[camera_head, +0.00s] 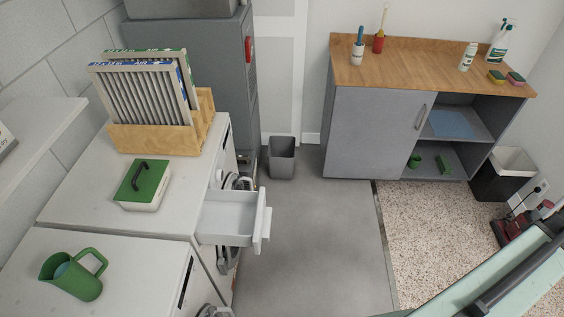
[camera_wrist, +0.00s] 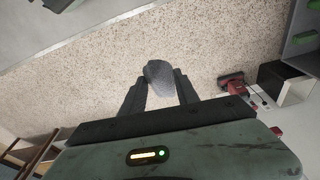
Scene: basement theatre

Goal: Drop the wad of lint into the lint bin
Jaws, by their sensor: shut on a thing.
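In the wrist view, my gripper (camera_wrist: 159,92) is shut on a grey, rounded wad of lint (camera_wrist: 159,74). The wad sits between the fingertips, above the speckled floor. The head view does not show the gripper or the wad. In the head view, a small grey open bin (camera_head: 282,160) stands on the floor beside the white machines, near the back wall. A black bin with a white liner (camera_head: 503,177) stands at the right beside the cabinet. No label shows which is the lint bin. The black bin also shows in the wrist view (camera_wrist: 296,90), right of my gripper.
An open white drawer (camera_head: 228,214) sticks out from a white machine (camera_head: 75,197), near the grey bin. A grey cabinet (camera_head: 372,135) stands at the back. A red appliance (camera_head: 513,230) is on the floor at the right. The grey floor mat (camera_head: 315,245) is clear.

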